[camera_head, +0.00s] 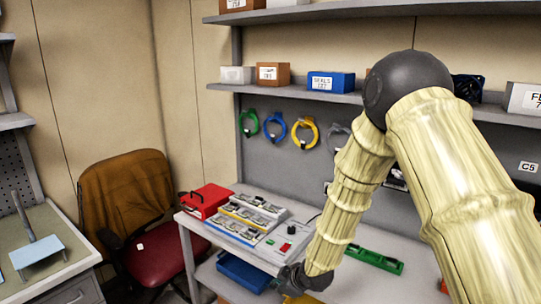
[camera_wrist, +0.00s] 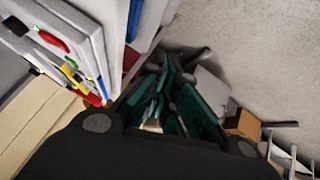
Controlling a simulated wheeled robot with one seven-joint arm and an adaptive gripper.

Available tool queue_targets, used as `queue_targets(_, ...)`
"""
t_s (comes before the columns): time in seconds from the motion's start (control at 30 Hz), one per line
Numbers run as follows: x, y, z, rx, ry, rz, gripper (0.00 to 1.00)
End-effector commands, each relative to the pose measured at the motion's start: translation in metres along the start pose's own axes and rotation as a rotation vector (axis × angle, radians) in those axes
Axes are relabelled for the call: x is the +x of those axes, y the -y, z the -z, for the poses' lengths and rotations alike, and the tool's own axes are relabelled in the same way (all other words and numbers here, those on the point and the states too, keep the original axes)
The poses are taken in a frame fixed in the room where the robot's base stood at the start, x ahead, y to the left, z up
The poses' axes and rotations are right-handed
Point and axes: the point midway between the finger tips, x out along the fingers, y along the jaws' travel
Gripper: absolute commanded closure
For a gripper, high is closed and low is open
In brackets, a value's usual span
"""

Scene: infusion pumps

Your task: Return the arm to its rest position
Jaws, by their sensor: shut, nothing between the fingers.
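My arm reaches down from the right side of the head view, its pale wood-grained links joined by a dark round elbow. My gripper (camera_head: 300,280) is at the front edge of the workbench (camera_head: 345,283), low in the picture. It is dark and small there, and its fingertips are partly hidden. In the wrist view the dark gripper body fills the bottom, with dark green finger parts (camera_wrist: 170,95) close together ahead of it. The gripper is shut and holds nothing.
Grey and yellow-edged trays of parts (camera_head: 245,217), a red toolbox (camera_head: 206,201) and a green rack (camera_head: 374,259) are on the bench. A blue bin (camera_head: 243,272) sits below. A red chair (camera_head: 160,255) stands left. Shelves with boxes (camera_head: 331,82) and hanging cable loops (camera_head: 305,133) are behind.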

Motion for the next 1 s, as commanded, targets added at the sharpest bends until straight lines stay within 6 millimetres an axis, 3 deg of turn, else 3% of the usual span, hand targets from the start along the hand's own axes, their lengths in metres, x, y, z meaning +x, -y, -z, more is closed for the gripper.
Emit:
queue_targets(0.23, 0.017, 0.072, -0.101, 0.254, 0.107, 0.052, 1.00)
queue_targets(0.47, 0.011, 0.154, -0.205, 0.536, 0.253, 0.072, 1.00)
queue_targets(0.67, -0.013, 0.229, -0.290, 0.770, 0.405, 0.060, 1.00)
queue_targets(0.8, -0.040, 0.282, -0.345, 0.921, 0.525, 0.032, 1.00)
queue_targets(1.0, -0.081, 0.337, -0.398, 1.077, 0.668, -0.021, 1.00)
